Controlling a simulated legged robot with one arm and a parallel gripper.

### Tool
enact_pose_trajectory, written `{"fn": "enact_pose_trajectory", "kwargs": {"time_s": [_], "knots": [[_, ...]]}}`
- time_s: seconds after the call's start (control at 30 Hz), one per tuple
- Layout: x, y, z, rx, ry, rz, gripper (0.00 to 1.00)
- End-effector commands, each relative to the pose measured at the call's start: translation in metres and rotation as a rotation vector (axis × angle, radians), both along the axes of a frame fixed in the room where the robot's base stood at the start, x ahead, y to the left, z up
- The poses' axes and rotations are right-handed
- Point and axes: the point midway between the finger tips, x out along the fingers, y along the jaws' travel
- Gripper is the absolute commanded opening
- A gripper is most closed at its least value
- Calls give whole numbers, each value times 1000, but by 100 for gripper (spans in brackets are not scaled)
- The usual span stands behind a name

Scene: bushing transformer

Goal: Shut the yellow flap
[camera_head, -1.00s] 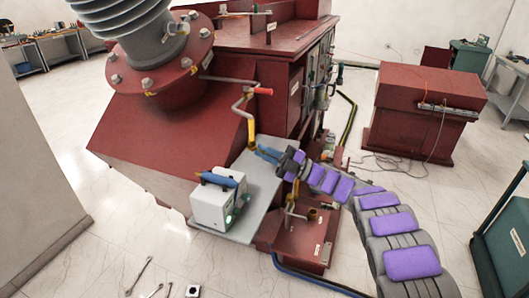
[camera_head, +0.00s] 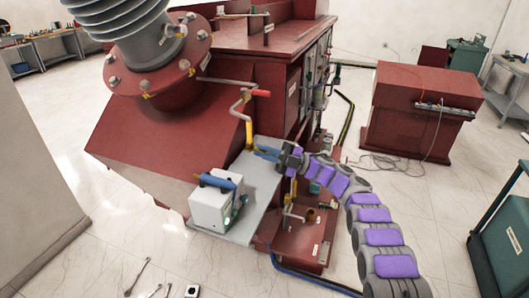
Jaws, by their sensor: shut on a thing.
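The yellow flap (camera_head: 249,136) is a narrow upright yellow piece at the lower end of a bent grey pipe, beside the dark red transformer housing. My gripper (camera_head: 259,151), with blue fingers, reaches in from the right and is shut on the flap's lower end. The fingertips cover that end, so the exact grip and the flap's hinge are hidden.
A grey shelf (camera_head: 262,185) lies just below, carrying a white box (camera_head: 210,208) with a blue-topped tool. A red-handled lever (camera_head: 261,93) is above the flap. A ribbed grey bushing (camera_head: 125,25) rises at upper left. Tools (camera_head: 137,276) lie on the floor.

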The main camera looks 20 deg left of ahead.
Motion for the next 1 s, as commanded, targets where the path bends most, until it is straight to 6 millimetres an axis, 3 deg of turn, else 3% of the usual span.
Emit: {"fn": "enact_pose_trajectory", "kwargs": {"time_s": [0.53,0.57,0.77,1.0], "knots": [[0,1,-2,-3,2,8,0],[0,1,-2,-3,2,8,11],[0,1,-1,-2,0,9,30],[-1,0,0,-1,-1,7,33]]}}
